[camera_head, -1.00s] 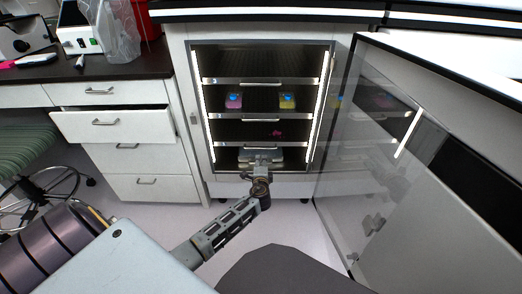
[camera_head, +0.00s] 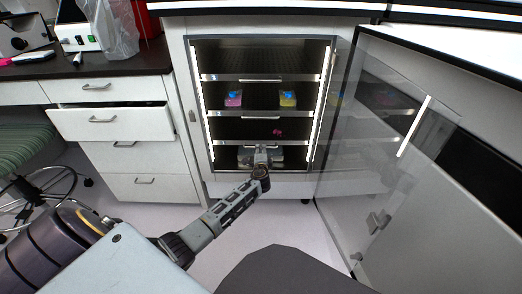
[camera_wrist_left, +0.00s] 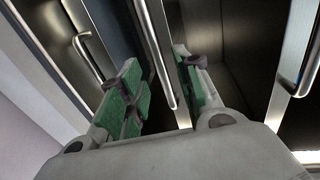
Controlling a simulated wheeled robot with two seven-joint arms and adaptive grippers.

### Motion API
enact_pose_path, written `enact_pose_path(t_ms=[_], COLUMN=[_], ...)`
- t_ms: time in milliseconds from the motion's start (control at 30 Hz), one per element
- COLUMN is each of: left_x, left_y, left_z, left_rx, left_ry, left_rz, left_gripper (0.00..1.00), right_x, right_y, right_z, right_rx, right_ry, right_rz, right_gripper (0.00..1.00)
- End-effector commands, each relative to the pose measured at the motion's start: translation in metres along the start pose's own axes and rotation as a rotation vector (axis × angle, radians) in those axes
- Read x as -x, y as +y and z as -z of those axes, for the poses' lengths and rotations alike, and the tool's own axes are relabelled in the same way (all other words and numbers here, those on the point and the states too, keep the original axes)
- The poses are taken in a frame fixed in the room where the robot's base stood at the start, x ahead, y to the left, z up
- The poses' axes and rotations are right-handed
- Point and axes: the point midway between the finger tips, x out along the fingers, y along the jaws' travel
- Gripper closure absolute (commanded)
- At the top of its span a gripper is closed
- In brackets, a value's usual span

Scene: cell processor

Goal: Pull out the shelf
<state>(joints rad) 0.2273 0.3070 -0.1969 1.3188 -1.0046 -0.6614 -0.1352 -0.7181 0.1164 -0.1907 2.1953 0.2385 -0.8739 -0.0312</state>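The open cabinet holds metal-fronted pull-out shelves, each with a bar handle: the top shelf (camera_head: 225,78), the middle shelf (camera_head: 225,117) and the lowest shelf (camera_head: 225,144). My left gripper (camera_head: 262,152) is in front of the lowest shelf and hides its handle. In the left wrist view, a bar handle (camera_wrist_left: 155,50) runs between the green-padded fingers of my left gripper (camera_wrist_left: 155,75). The fingers stand apart, with gaps beside the bar; I see no grip on it. My right gripper is not in view.
The glass door (camera_head: 385,130) stands open on the right. A pink and blue item (camera_head: 234,98) and a yellow and blue item (camera_head: 287,98) are on the middle shelf. A magenta object (camera_head: 277,132) is on the lowest shelf. Left, a bench drawer (camera_head: 108,122) is partly open.

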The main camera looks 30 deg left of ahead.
Motion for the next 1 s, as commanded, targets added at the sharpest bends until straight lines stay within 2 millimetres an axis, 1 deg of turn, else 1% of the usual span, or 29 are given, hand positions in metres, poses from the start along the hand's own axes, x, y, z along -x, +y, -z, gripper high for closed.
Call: enact_pose_path(t_ms=[33, 300, 500, 700, 1000], left_x=[-0.005, -0.028, -0.041, -0.047, -0.048], left_y=[0.0, 0.001, 0.001, 0.0, 0.0], left_z=[0.0, 0.0, 0.0, 0.0, 0.0], left_rx=[0.0, 0.001, 0.001, 0.001, 0.001], left_ry=[0.0, 0.0, 0.001, 0.001, 0.001], left_rz=[0.002, 0.001, 0.0, 0.0, 0.0], left_gripper=[0.66, 0.66, 0.66, 0.66, 0.66], right_x=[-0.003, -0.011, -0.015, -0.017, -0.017], right_y=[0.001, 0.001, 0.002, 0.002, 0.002], right_z=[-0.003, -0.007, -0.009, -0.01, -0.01], right_rx=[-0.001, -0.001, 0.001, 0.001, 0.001], right_ry=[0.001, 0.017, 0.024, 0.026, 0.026], right_rz=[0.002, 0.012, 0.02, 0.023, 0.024], right_gripper=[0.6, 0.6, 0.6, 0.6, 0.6])
